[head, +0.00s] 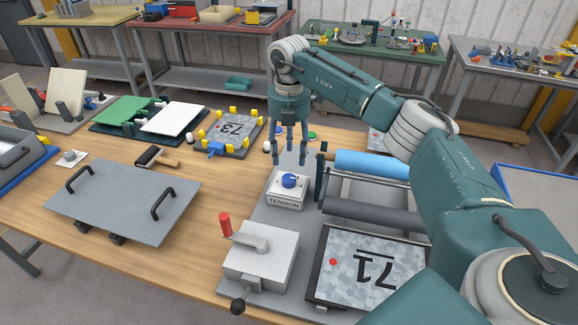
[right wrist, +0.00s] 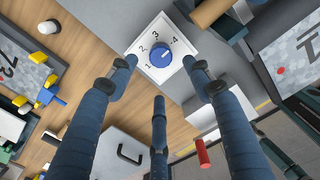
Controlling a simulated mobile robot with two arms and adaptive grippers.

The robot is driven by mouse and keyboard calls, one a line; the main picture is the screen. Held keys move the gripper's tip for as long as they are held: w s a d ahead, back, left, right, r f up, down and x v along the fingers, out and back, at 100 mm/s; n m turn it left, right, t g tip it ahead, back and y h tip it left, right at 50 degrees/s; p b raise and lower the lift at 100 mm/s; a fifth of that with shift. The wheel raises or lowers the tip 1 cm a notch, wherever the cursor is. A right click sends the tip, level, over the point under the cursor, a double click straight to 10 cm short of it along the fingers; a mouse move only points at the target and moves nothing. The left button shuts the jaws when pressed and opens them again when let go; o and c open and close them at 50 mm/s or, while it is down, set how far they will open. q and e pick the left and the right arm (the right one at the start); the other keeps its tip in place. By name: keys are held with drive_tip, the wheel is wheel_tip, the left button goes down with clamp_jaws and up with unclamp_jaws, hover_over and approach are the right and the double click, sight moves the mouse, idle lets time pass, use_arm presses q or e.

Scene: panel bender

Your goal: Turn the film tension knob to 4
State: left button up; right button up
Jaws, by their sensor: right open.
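The film tension knob (head: 290,181) is a round blue knob on a white box labelled TENSION (head: 286,201). In the right wrist view the knob (right wrist: 161,56) sits on a white face with the numbers 1 to 4 around it. A small pale mark shows on its upper right part; its exact reading is too small to tell. My right gripper (head: 290,158) points down above the knob, open and empty. In the right wrist view its fingers (right wrist: 160,72) are spread around the knob, apart from it. My left gripper is not in view.
A blue film roll (head: 370,164) and a dark roller (head: 370,213) lie right of the knob. A grey plate with two black handles (head: 120,205) lies left.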

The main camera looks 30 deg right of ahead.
wheel_tip(320, 180, up, 4)
drive_tip(key=shift+r, duration=0.1)
idle(0.5)
